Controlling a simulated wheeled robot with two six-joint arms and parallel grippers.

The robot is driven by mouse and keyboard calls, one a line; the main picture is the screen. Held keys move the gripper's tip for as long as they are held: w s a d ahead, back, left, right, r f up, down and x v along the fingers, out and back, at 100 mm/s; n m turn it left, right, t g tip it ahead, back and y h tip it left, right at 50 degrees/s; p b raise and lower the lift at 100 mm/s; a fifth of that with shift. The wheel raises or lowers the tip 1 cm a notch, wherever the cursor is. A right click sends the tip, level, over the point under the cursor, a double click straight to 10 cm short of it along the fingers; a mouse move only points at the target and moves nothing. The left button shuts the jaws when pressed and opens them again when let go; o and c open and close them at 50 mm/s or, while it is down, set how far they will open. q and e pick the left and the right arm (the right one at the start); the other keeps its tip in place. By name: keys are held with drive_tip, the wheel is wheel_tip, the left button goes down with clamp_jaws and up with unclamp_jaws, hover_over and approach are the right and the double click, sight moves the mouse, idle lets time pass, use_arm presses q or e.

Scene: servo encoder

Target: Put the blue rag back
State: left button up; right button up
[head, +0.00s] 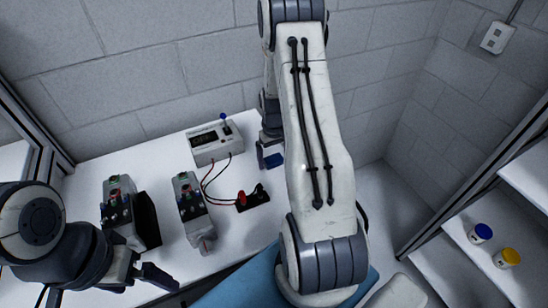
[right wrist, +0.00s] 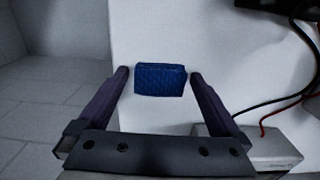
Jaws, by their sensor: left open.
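The blue rag (right wrist: 161,80) is a small, quilted-looking folded block lying on the white table. In the head view the rag (head: 273,160) shows beside my right gripper, partly hidden by my right arm. My right gripper (right wrist: 158,75) is open, with its two fingers on either side of the rag and a gap at each side. I cannot tell how far above the table the fingertips are. My left gripper (head: 143,275) is open and empty at the table's front left, away from the rag.
A meter box (head: 214,143) with a blue-topped lever stands at the back, its red and black leads running to a small black block (head: 253,199). Two grey servo units (head: 190,205) (head: 120,200) stand left. A shelf at right holds blue-lidded (head: 480,233) and yellow-lidded (head: 507,258) jars.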

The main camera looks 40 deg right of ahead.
sight(274, 159)
drive_tip(key=shift+r, duration=0.55)
wheel_tip(274, 159, up, 11)
drive_tip(key=b, duration=0.2)
drive_tip(key=shift+r, duration=0.15)
wheel_tip(274, 159, down, 12)
drive_tip(key=shift+f+p, duration=0.1)
drive_tip(key=shift+p, duration=1.1)
drive_tip(key=shift+r, duration=0.3)
drive_tip(key=shift+r+b, duration=0.55)
drive_tip(key=shift+r, duration=0.7)
